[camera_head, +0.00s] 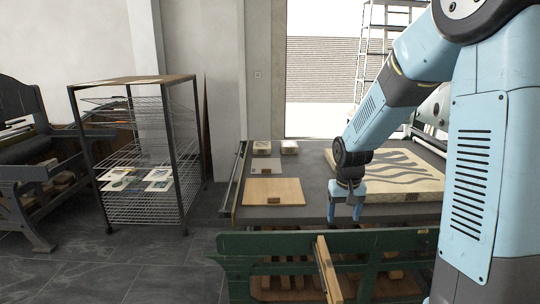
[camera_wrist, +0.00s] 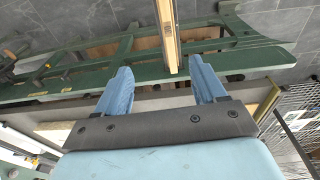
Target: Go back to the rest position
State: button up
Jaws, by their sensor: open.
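My gripper (camera_head: 345,210) hangs at the end of my blue arm, pointing down near the front edge of the dark press table (camera_head: 315,208). In the wrist view my gripper (camera_wrist: 160,82) has its two blue fingers spread wide with nothing held between them. A wooden bar (camera_head: 328,272) lies across the green frame (camera_head: 285,244) in front of the table. In the wrist view the bar (camera_wrist: 169,38) shows beyond the gap between the fingertips, and appears apart from them.
A wooden board (camera_head: 273,191), a small block on a sheet (camera_head: 267,170) and two small stacks (camera_head: 289,147) sit on the table's left. A large patterned slab (camera_head: 400,176) lies behind my gripper. A wire rack (camera_head: 150,200) stands left, with open floor (camera_head: 160,270) before it.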

jog(key=s+r+t, duration=0.2)
jog(key=s+r, duration=0.7)
jog(key=s, duration=0.3)
jog(key=s+r+t, duration=0.2)
jog(key=s+r, duration=0.7)
jog(key=s, duration=0.3)
jog(key=shift+s+d+r, duration=0.15)
jog(key=shift+d+r, duration=0.15)
jog(key=shift+d, duration=0.15)
